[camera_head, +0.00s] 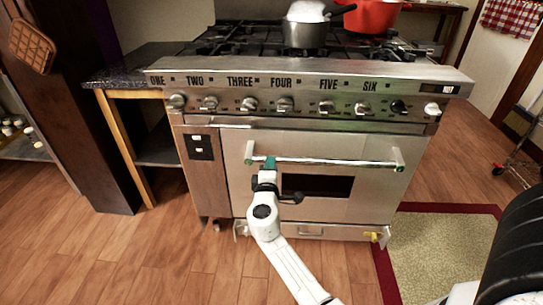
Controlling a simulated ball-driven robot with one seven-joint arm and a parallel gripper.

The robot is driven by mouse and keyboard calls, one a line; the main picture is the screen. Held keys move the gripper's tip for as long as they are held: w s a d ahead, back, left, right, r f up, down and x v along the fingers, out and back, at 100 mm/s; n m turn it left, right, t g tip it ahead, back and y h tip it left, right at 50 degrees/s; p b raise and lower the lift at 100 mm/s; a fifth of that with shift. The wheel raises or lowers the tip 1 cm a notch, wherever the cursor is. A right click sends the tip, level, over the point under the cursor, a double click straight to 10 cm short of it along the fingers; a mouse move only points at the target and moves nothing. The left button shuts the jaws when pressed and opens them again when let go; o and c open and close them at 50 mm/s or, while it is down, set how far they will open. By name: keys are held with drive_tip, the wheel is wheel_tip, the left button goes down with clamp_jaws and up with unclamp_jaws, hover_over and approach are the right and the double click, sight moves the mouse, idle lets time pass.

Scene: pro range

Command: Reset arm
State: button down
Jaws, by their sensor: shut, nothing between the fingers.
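My arm reaches up from the bottom of the picture toward the front of a steel range (225,175). My gripper (270,161) is at its end, shut, with green fingertips in front of the left part of the oven door's handle bar (335,161). Whether the fingertips touch the bar cannot be told. The oven door (400,183) looks closed, with a dark window (318,186) right of my gripper.
A row of knobs (284,104) runs above the door. A steel pot (304,33) and a red pot (371,14) stand on the stove top. A bordered rug (440,250) lies at right. The wooden floor (150,255) is clear at left.

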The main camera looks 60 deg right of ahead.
drive_tip(key=v, duration=0.4)
drive_tip(key=shift+s+a, duration=0.15)
drive_tip(key=shift+a, duration=0.1)
